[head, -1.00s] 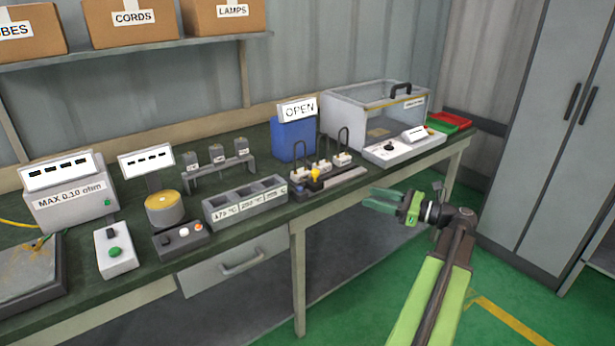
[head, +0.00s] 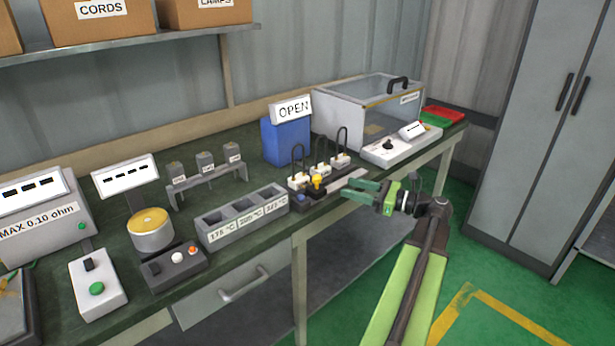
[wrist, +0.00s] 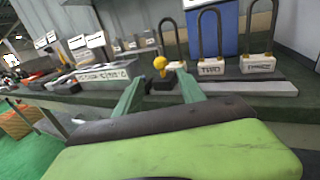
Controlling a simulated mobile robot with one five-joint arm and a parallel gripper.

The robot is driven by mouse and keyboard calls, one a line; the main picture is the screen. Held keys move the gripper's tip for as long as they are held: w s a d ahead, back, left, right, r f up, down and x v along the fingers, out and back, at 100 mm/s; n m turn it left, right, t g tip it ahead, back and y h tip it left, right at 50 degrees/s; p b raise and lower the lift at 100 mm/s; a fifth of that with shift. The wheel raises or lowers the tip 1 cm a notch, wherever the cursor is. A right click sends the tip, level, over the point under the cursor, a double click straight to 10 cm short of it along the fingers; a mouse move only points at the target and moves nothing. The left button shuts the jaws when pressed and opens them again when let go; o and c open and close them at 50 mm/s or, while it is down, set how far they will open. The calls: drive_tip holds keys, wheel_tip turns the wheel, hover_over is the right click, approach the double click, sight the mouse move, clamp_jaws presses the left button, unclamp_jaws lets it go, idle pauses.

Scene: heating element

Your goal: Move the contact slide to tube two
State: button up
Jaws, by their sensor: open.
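The contact slide is a dark block with a yellow knob (head: 317,182), in front of the tubes on the bench. In the wrist view the knob (wrist: 160,63) stands near the left tube. Three dark U-shaped tubes rise from white blocks; the middle one, labelled TWO (wrist: 211,69), is tube two, and it also shows in the head view (head: 321,167). The right block reads THREE (wrist: 257,64). My gripper (head: 348,189) is open and empty, right of the knob and apart from it in the head view. In the wrist view its fingers point towards the knob from either side.
A pale rail (head: 347,183) runs along the bench front. A grey block with temperature labels (head: 240,218) stands left of the tubes. A blue container with an OPEN sign (head: 286,140) stands behind. A clear-topped box (head: 366,108) is at the right. Floor in front is open.

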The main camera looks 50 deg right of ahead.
sight(316, 185)
drive_tip(key=x, duration=1.4)
drive_tip(key=shift+w+a, duration=0.1)
drive_tip(key=shift+w, duration=0.3)
clamp_jaws()
idle(0.5)
